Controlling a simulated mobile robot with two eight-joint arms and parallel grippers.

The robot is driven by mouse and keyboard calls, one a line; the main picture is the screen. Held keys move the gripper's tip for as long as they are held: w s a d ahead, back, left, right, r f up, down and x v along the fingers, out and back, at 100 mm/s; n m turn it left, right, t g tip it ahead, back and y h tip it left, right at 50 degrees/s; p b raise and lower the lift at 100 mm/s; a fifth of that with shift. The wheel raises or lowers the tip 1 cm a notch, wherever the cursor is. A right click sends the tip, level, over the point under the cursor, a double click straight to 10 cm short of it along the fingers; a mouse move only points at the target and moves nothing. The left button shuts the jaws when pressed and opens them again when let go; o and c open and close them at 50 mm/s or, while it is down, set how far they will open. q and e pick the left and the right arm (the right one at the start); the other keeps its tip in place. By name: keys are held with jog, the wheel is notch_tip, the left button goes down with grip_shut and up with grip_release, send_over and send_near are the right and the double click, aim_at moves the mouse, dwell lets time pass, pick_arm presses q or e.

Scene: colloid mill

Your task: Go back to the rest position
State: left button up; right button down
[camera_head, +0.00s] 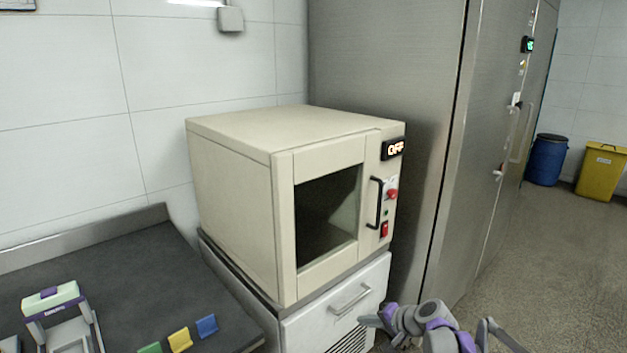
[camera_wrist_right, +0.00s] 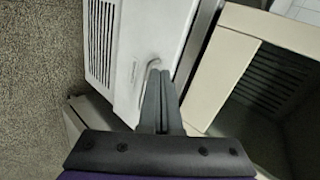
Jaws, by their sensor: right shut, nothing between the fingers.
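My right gripper (camera_head: 366,321) is at the bottom of the head view, in front of the white cabinet (camera_head: 300,335) under the beige machine (camera_head: 235,190). In the right wrist view its two dark fingers (camera_wrist_right: 161,75) are together with nothing between them. Their tips overlap the cabinet's handle (camera_wrist_right: 150,64) in that picture; I cannot tell whether they touch it. My left gripper is not in view.
The machine's door with a dark window is closed and its display (camera_head: 393,149) reads OFF. A dark bench (camera_head: 130,265) at left holds small coloured blocks (camera_head: 180,339). A steel cabinet (camera_head: 385,60) stands behind; open floor (camera_head: 545,270) lies at right.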

jog(key=s+a+r+n+g+h, duration=0.2)
jog(key=s+n+h, duration=0.15)
jog(key=s, duration=1.75)
jog(key=s+d+f+n+g+h, duration=0.1)
jog(key=s+d+f+n+h, duration=0.15)
jog(key=s, duration=0.85)
jog(key=s+d+f+n+h, duration=0.15)
jog(key=s+f, duration=0.25)
jog(key=s, duration=0.6)
pick_arm(q)
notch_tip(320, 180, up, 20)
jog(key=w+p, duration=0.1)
jog(key=p, duration=1.7)
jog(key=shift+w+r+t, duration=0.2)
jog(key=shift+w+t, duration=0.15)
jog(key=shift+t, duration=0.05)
pick_arm(e)
notch_tip(320, 180, up, 21)
jog(key=w, duration=0.2)
jog(key=shift+d+t, duration=0.3)
jog(key=shift+n+y, duration=0.25)
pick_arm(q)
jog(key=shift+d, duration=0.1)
